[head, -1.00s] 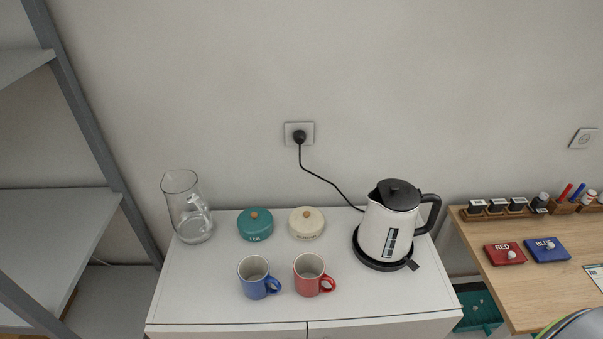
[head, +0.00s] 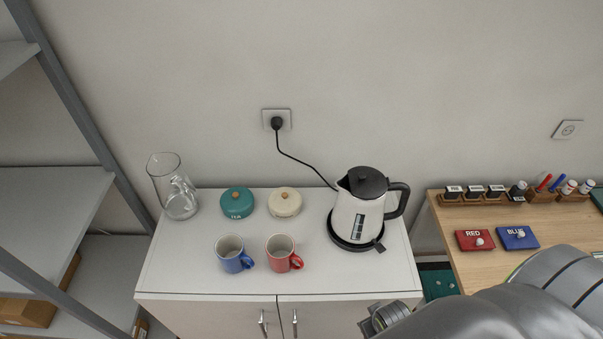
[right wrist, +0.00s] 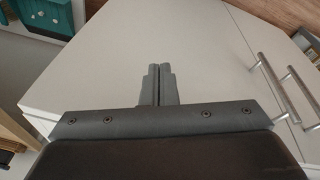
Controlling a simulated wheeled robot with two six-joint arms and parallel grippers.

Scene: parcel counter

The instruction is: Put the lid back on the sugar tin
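A cream tin with a wooden knob on its lid (head: 285,203) stands at the back of the white cabinet top in the head view. Its label is too small to read for sure. The lid appears seated on it. A teal tin marked TEA (head: 237,204), also with a knobbed lid, stands just left of it. My right arm reaches in at the lower right of the head view. My left gripper is not in view.
A blue mug (head: 233,254) and a red mug (head: 283,253) stand in front of the tins. A white kettle (head: 356,214) is right of them, a glass jug (head: 174,188) left. The cabinet top (head: 190,275) is clear at front left. A wooden desk (head: 490,275) stands right.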

